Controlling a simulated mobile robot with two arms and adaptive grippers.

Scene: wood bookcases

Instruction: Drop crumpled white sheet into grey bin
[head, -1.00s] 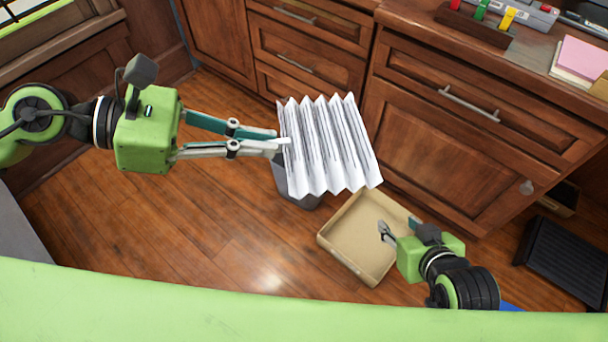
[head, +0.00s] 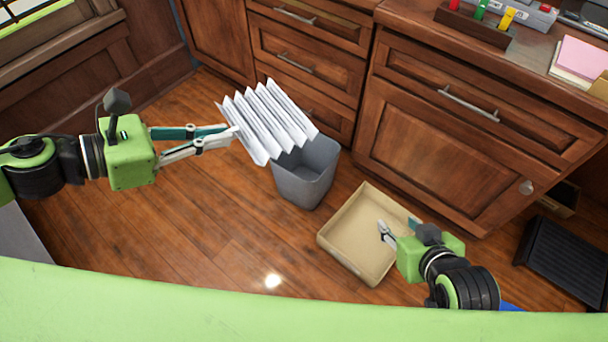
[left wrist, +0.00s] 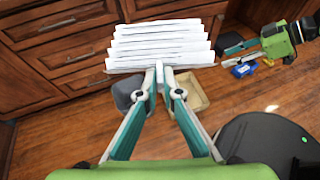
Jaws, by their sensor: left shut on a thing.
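The crumpled white sheet (head: 268,122) is folded in zigzag pleats. My left gripper (head: 232,134) is shut on its left edge and holds it in the air. In the left wrist view the sheet (left wrist: 160,46) spreads beyond the fingertips (left wrist: 160,72). The grey bin (head: 305,178) stands on the floor, and the sheet covers its upper left part in the head view. The bin also shows in the left wrist view (left wrist: 128,95), partly behind the sheet and a finger. My right gripper (head: 386,230) hangs over the cardboard tray; its finger gap is too small to judge.
A shallow cardboard tray (head: 340,244) lies on the floor to the right of the bin. Wooden cabinets with drawers (head: 450,130) stand behind the bin. A black object (head: 565,262) is at the far right. The floor at left is clear.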

